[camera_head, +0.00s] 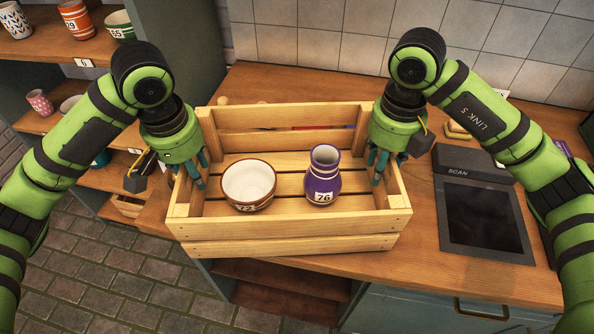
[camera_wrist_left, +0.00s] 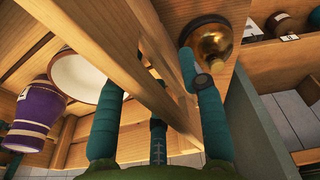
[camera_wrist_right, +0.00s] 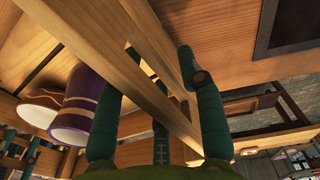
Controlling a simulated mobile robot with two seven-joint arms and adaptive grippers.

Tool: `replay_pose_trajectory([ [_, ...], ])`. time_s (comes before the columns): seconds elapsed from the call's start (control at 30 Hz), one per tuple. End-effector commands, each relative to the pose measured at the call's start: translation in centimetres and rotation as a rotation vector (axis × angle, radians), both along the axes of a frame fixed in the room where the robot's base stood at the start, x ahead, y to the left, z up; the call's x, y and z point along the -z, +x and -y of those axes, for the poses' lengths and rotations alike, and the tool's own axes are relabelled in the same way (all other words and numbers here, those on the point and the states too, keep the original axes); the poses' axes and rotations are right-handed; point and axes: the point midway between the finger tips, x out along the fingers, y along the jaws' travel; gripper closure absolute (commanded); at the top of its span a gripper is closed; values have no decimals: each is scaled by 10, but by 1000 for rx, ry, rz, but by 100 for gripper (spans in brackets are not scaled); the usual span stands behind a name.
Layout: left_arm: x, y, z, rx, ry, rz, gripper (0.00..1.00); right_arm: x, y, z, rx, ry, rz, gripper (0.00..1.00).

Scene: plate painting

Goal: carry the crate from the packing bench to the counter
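The wooden slatted crate (camera_head: 290,228) stands on a wooden worktop, its front side at or over the front edge. It holds a white bowl with a brown rim (camera_head: 248,184), tag 72, and a purple vase (camera_head: 323,178), tag 76, both upright. My left gripper (camera_head: 195,172) is at the crate's left end wall, my right gripper (camera_head: 380,168) at its right end wall. In the left wrist view (camera_wrist_left: 150,85) and right wrist view (camera_wrist_right: 150,85) the fingers are spread on both sides of the end wall; firm contact does not show.
A dark scanner pad (camera_head: 484,215) lies on the worktop right of the crate. A brass rounded object (camera_wrist_left: 210,42) is near my left fingers. A shelf (camera_head: 45,45) with cups stands at the left. A tiled wall (camera_head: 310,45) is behind; brick floor (camera_head: 100,270) is open at front left.

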Motion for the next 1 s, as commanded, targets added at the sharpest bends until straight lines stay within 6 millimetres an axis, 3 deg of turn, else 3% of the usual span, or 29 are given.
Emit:
replay_pose_trajectory([
  [0.6, -101, -12, 0, -1, 1, 5, 61, 0, 0, 0, 0, 0, 0, 61],
  [0.87, -116, -15, 0, -1, 1, 1, 61, -3, 0, 0, 1, 0, 2, 61],
  [1.0, -116, -15, 0, -1, 0, 0, 61, -19, 2, 0, 2, 0, 7, 61],
])
